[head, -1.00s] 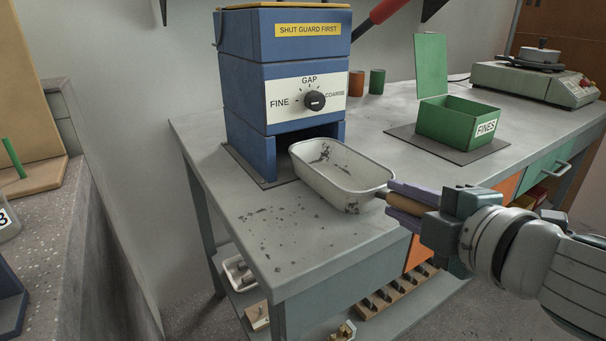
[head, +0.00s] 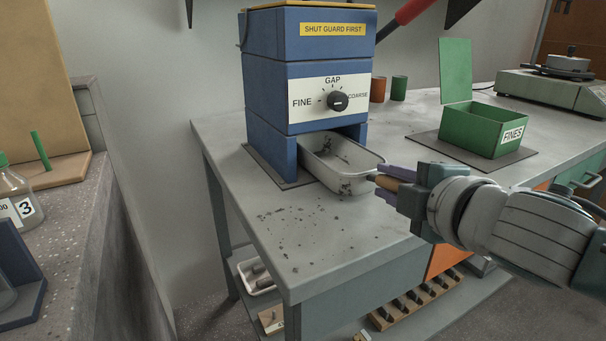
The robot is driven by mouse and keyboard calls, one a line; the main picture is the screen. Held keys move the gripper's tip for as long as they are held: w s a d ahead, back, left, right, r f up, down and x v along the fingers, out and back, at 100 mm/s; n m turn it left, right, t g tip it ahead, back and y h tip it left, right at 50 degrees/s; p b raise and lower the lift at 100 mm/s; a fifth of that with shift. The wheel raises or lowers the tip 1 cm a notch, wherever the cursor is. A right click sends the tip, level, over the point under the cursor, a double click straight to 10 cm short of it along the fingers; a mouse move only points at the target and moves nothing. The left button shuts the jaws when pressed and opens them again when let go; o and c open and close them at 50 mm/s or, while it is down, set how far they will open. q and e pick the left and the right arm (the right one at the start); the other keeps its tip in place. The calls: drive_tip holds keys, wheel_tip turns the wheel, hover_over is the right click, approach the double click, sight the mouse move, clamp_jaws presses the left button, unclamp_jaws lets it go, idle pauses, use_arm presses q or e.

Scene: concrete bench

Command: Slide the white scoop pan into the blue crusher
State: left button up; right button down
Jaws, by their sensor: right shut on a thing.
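The white scoop pan (head: 342,180) is partly inside the lower opening of the blue crusher (head: 271,115). Its near part still sticks out over the bench, and dark crumbs lie in it. My right gripper (head: 391,184) is shut on the pan's wooden handle (head: 397,186) at the pan's near right end. The far end of the pan is hidden under the crusher's body. My left gripper is not in view.
Dark crumbs are scattered on the concrete bench (head: 240,190) in front of the pan. A green open box marked FINES (head: 484,128) stands to the right on a dark mat. Orange and green cups (head: 378,88) stand behind. A speckled counter (head: 95,240) is at the left.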

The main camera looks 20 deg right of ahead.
sight(361, 192)
drive_tip(key=shift+w+a+f+b, duration=0.1)
drive_tip(key=shift+w+b, duration=0.3)
drive_tip(key=shift+w, duration=1.05)
drive_tip(key=shift+w+a+b, duration=0.1)
drive_tip(key=shift+w+b, duration=0.3)
drive_tip(key=shift+w, duration=1)
drive_tip(key=shift+w+a+f+b, duration=0.15)
drive_tip(key=shift+w+b, duration=0.45)
drive_tip(key=shift+w, duration=0.65)
drive_tip(key=shift+w+a+b, duration=0.1)
drive_tip(key=shift+w+b, duration=0.45)
drive_tip(key=shift+w, duration=0.65)
drive_tip(key=c, duration=0.6)
unclamp_jaws()
drive_tip(key=p+v, duration=0.3)
drive_tip(key=v, duration=0.5)
drive_tip(key=shift+s+p, duration=0.25)
drive_tip(key=shift+p, duration=0.05)
drive_tip(key=shift+s+r, duration=0.25)
drive_tip(key=shift+s, duration=0.4)
